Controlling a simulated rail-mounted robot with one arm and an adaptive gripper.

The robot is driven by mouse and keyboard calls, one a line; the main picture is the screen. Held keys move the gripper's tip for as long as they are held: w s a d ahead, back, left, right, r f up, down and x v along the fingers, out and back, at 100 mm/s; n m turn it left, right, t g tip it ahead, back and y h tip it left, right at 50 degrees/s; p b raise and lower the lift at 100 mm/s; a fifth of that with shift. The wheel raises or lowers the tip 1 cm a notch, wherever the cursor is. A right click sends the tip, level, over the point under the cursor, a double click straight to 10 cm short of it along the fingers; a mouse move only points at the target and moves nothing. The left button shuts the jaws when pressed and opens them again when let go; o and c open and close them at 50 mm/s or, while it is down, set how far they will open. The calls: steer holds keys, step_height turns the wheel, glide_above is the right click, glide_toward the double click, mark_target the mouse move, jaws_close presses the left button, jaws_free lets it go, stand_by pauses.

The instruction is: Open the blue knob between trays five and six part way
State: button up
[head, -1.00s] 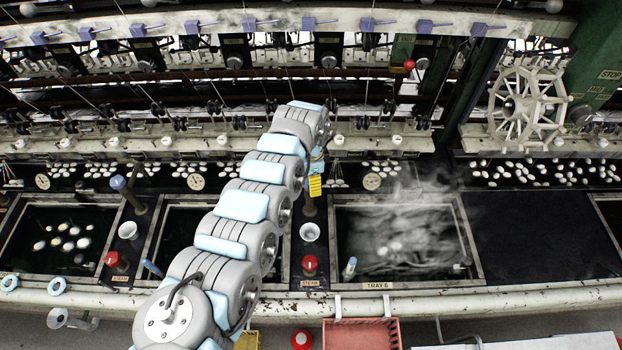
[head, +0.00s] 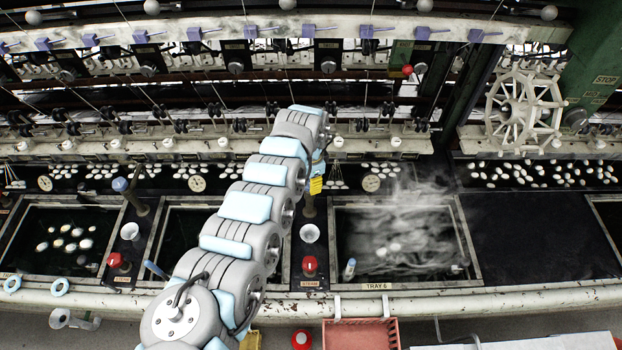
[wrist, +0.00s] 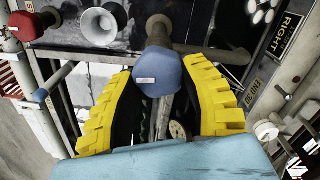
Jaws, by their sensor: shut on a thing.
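The blue knob (wrist: 158,72) shows in the wrist view, a faceted blue head with a small white label on a metal stem. My gripper (wrist: 160,88) has its yellow ribbed fingers on either side of it, shut on it. In the head view my gripper (head: 316,185) is over the post between the middle tray and tray six (head: 471,245), and it hides the knob there. I cannot tell how far the knob is turned. Tray six holds steaming water and a few pale cocoons.
A red knob (head: 309,266) and a white funnel (head: 309,233) stand in front of the post. Another blue knob (head: 120,185) stands farther left. A spoked handwheel (head: 525,112) is at the right. A red basket (head: 362,333) hangs at the front edge.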

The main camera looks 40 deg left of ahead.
steer(key=n+p, duration=0.2)
steer(key=n, duration=0.1)
steer(key=shift+p, duration=0.35)
steer(key=shift+f+n+p, duration=0.1)
steer(key=shift+n+p, duration=0.2)
steer(key=shift+n, duration=0.4)
steer(key=shift+a+n, duration=0.1)
steer(key=shift+n, duration=0.9)
steer(key=o, duration=1.2)
steer(key=shift+r, duration=6.05)
